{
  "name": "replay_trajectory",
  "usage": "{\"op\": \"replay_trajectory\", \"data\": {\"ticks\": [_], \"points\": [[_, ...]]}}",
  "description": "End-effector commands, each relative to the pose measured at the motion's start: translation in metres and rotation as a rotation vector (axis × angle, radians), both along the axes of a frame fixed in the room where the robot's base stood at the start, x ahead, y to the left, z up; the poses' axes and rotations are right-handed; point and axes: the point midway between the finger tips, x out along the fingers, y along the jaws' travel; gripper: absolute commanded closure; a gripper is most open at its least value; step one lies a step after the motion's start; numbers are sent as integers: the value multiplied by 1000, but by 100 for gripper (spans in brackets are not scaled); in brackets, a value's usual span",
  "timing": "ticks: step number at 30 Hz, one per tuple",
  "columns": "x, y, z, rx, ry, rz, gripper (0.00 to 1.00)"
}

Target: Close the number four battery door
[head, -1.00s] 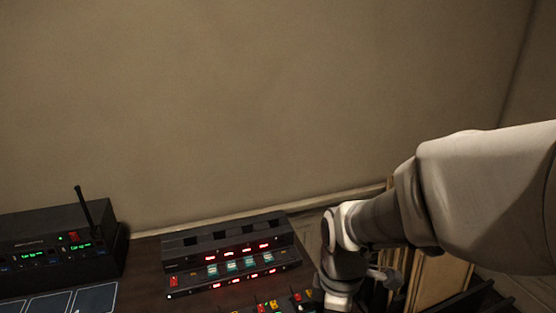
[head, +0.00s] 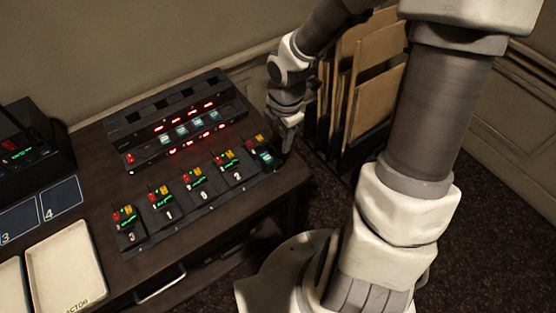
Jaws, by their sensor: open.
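A row of several black bodypack units (head: 204,193) stands in a dark rack along the desk's front right edge, each with red and yellow parts and a small green display. My gripper (head: 284,148) is at the right end of the row, close beside that unit. Its fingers are small and dark here, open, and hold nothing visible. Whether they touch the unit is unclear.
A charger (head: 180,120) with red lights and teal batteries stands behind the row. A black receiver (head: 28,142), marked mats (head: 62,196) and a pale tray (head: 66,268) lie left. A rack of brown folders (head: 372,105) stands right of the desk, close to my arm.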

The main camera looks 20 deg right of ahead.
Motion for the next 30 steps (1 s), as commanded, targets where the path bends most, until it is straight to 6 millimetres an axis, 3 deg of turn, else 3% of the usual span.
{"op": "replay_trajectory", "data": {"ticks": [1, 3, 12, 18, 27, 30], "points": [[0, 2, -18, 2, 4, 4, 56], [2, 2, -33, 2, 3, 3, 56], [7, 3, -85, 1, 2, 1, 56], [9, 3, -98, 1, 0, -1, 56], [9, 3, -98, 0, 0, -1, 56], [9, 3, -98, 0, 0, -1, 74]]}}
